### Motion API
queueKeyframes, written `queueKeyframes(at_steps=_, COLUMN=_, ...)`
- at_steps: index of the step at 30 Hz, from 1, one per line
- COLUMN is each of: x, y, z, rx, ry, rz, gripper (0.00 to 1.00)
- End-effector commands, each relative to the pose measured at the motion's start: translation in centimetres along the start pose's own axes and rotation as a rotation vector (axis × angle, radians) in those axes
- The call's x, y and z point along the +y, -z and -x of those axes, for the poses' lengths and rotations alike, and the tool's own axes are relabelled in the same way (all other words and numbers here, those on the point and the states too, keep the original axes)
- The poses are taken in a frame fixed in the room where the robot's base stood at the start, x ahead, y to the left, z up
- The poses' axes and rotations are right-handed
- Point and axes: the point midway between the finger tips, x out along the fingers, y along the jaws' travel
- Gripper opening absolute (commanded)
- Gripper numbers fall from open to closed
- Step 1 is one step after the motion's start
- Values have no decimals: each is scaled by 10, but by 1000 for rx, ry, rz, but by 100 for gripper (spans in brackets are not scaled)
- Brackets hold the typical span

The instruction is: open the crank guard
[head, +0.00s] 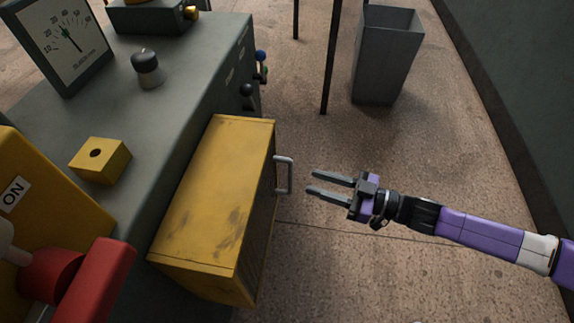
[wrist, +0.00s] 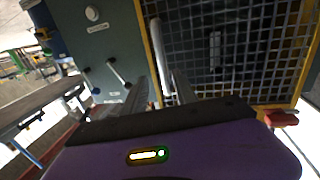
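The crank guard (head: 215,200) is a yellow box on the side of the grey machine, and it looks closed. In the wrist view its face is dark mesh (wrist: 260,60) in a yellow frame. A light grey handle (head: 289,175) stands out from its right side; it also shows in the wrist view (wrist: 156,55), upright near the frame's left edge. My gripper (head: 310,182) is open and empty, just right of the handle, fingers pointing left toward it. In the wrist view the fingers (wrist: 160,85) reach up close to the handle's lower end. I cannot tell whether they touch it.
The grey machine (head: 185,60) carries a dial gauge (head: 65,35), a yellow block (head: 100,160) and a red lever (head: 100,285). Small knobs (head: 248,92) stick out behind the guard. A grey bin (head: 388,55) stands at the back right. The floor around my gripper is clear.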

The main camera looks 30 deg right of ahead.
Motion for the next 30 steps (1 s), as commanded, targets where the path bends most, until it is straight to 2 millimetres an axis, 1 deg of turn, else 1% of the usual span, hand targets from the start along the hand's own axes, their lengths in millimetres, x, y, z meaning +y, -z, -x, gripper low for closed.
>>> queueKeyframes(at_steps=1, x=-3, y=2, z=-1, rx=8, ry=6, rz=-17, gripper=34)
queueKeyframes(at_steps=5, x=-4, y=2, z=-8, rx=10, ry=9, rz=-35, gripper=34)
queueKeyframes(at_steps=8, x=-5, y=2, z=-20, rx=11, ry=11, rz=-35, gripper=34)
queueKeyframes(at_steps=15, x=-5, y=2, z=-57, rx=9, ry=11, rz=-33, gripper=34)
queueKeyframes(at_steps=19, x=-5, y=2, z=-71, rx=9, ry=10, rz=-32, gripper=34)
queueKeyframes(at_steps=24, x=-5, y=3, z=-78, rx=8, ry=9, rz=-33, gripper=34)
queueKeyframes(at_steps=30, x=-4, y=3, z=-79, rx=8, ry=8, rz=-32, gripper=34)
